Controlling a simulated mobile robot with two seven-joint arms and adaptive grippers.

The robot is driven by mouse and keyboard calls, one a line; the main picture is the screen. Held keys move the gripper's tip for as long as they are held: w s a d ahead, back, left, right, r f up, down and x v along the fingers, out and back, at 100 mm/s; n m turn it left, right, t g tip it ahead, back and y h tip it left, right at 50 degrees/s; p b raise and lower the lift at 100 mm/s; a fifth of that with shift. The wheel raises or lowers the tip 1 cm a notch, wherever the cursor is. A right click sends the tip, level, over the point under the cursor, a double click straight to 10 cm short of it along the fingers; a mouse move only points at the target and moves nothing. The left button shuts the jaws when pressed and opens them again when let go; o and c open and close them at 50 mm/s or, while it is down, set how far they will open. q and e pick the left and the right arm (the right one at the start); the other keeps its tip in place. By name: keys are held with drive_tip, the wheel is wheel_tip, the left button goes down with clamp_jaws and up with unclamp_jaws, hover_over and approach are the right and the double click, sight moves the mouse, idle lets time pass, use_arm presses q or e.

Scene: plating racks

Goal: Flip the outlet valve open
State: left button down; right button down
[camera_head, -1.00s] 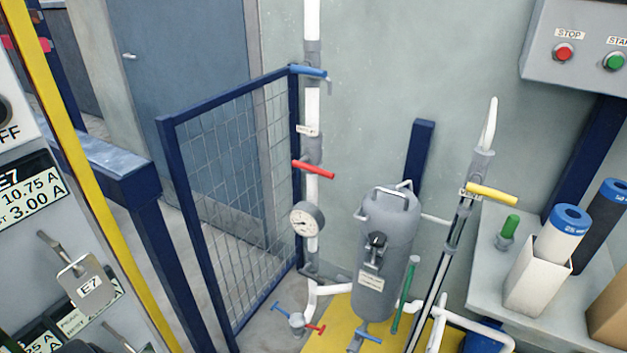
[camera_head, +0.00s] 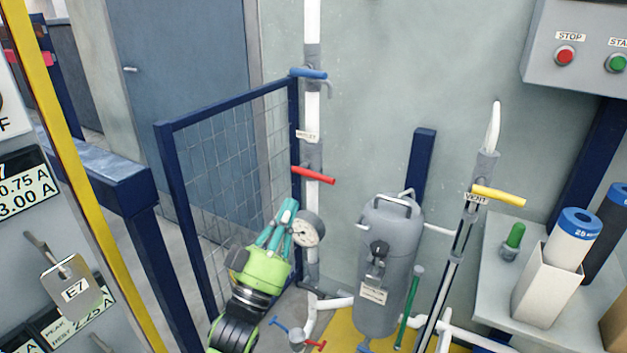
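A red lever handle (camera_head: 314,175) sits across the white vertical pipe on the wall, pointing right and slightly down. A small label (camera_head: 307,135) is on the pipe just above it; it seems to read outlet, but the print is blurred. My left gripper (camera_head: 289,213), green with teal fingers, is below and left of the red handle, apart from it. Its fingers point up, overlapping the edge of the round gauge (camera_head: 308,231) in the picture. The finger gap is unclear, and nothing shows held. My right gripper is not in view.
A blue lever (camera_head: 309,73) is higher on the pipe. A grey tank (camera_head: 385,270) and a yellow vent lever (camera_head: 498,196) stand to the right. A blue mesh gate (camera_head: 215,115) is left of the pipe. The wall right of the red handle is clear.

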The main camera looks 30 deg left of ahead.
sight(313, 175)
use_arm(q)
drive_tip(key=shift+w, duration=0.1)
drive_tip(key=w+r+p, duration=0.1)
drive_tip(key=w, duration=0.2)
drive_tip(key=w+r+p, duration=0.1)
drive_tip(key=w, duration=0.2)
drive_tip(key=w+r, duration=0.1)
drive_tip(key=w, duration=0.1)
drive_tip(key=shift+w+a+p, duration=0.35)
drive_tip(key=shift+w+p, duration=0.05)
drive_tip(key=shift+w+f, duration=0.15)
drive_tip(key=shift+f, duration=0.35)
